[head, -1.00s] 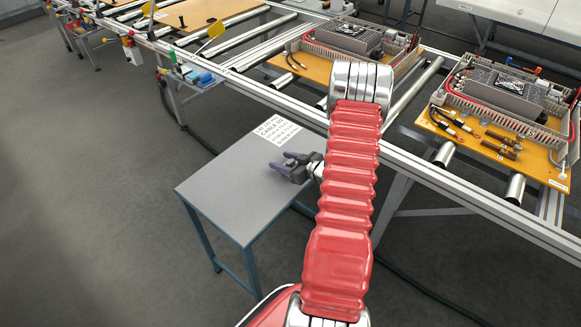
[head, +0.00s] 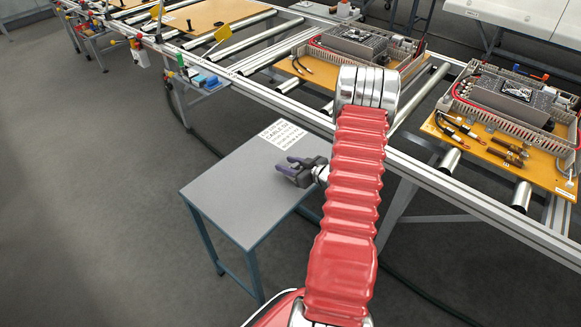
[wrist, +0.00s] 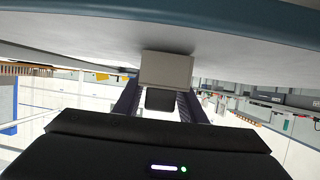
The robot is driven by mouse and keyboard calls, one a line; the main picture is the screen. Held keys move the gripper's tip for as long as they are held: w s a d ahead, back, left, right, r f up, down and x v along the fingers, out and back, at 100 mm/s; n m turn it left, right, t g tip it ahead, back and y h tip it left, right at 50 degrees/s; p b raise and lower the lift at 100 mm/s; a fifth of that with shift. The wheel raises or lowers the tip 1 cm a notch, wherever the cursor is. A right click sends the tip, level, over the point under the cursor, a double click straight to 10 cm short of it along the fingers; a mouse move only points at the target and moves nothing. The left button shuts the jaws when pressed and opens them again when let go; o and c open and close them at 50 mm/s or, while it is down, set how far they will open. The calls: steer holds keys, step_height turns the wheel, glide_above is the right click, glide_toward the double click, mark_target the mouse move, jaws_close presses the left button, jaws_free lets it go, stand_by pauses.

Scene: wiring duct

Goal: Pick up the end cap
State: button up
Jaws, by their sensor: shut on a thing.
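The end cap (wrist: 166,69) is a small beige-grey block in the wrist view, between the tips of my gripper (wrist: 158,92). The two dark fingers are shut on it from both sides. It sits right by the pale table surface in this view; whether it touches cannot be told. In the head view my gripper (head: 289,167) is low over the small grey table, near its right side. I cannot make out the cap there.
The small grey table (head: 235,200) is mostly bare, with a printed label (head: 284,135) at its back corner. Behind it runs a roller conveyor (head: 440,193) carrying orange boards with wiring ducts (head: 500,110). Grey floor is open on the left.

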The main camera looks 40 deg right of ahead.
step_height(320, 180, up, 10)
stand_by(0.6)
steer(key=shift+f, duration=0.1)
stand_by(0.3)
steer(key=w+a+r, duration=0.2)
steer(key=w+a, duration=0.5)
steer(key=a, duration=0.3)
steer(key=w+a+r, duration=0.2)
steer(key=w+a, duration=0.5)
steer(key=a, duration=2.2)
steer(key=shift+w+a, duration=0.25)
steer(key=shift+a, duration=0.15)
steer(key=shift+s, duration=0.1)
